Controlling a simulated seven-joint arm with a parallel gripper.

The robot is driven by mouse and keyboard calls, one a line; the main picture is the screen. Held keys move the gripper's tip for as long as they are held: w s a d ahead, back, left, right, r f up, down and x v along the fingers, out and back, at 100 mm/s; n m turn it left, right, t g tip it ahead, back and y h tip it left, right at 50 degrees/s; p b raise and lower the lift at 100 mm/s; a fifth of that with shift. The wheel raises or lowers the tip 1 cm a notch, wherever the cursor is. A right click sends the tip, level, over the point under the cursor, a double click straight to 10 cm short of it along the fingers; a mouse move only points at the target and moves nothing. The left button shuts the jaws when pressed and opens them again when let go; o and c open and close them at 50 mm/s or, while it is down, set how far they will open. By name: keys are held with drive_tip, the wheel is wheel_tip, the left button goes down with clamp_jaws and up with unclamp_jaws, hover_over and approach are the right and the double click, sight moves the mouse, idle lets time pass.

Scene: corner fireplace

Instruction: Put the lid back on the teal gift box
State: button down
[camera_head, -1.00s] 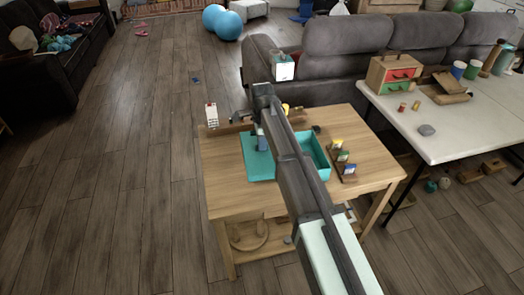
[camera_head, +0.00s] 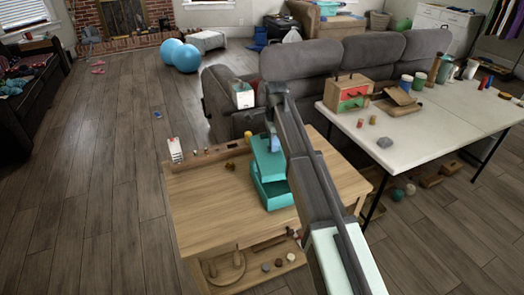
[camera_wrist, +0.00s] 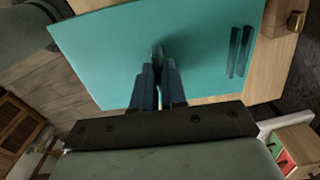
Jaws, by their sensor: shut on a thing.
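My gripper (camera_head: 273,142) is shut on the knob of the teal lid, and its blue fingers (camera_wrist: 157,82) meet at the knob (camera_wrist: 157,52) in the wrist view. The lid (camera_head: 266,162) is a flat teal panel, held tilted in the head view. It also fills much of the wrist view (camera_wrist: 205,45), with two dark teal strips near its right edge. The open teal gift box (camera_head: 275,198) stands on the wooden table, just below and partly behind the lid in the head view. My arm hides the box's right side. I cannot tell whether lid and box touch.
The wooden table (camera_head: 215,210) is clear at the front left. A white card-like block (camera_head: 175,149) and small items stand along its back edge. A white table (camera_head: 440,120) with a drawer box (camera_head: 348,93) is at the right. A grey sofa (camera_head: 340,65) stands behind.

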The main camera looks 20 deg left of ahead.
drive_tip(key=shift+s+d+f+n, duration=0.15)
drive_tip(key=shift+s+n, duration=0.1)
drive_tip(key=shift+n, duration=0.35)
drive_tip(key=shift+f, duration=0.1)
wheel_tip(320, 180, down, 6)
drive_tip(key=shift+f, duration=0.25)
idle(0.7)
drive_tip(key=shift+f, duration=1.85)
idle(2.0)
drive_tip(key=c, duration=1.1)
unclamp_jaws()
wheel_tip(320, 180, up, 14)
drive_tip(key=shift+f, duration=0.1)
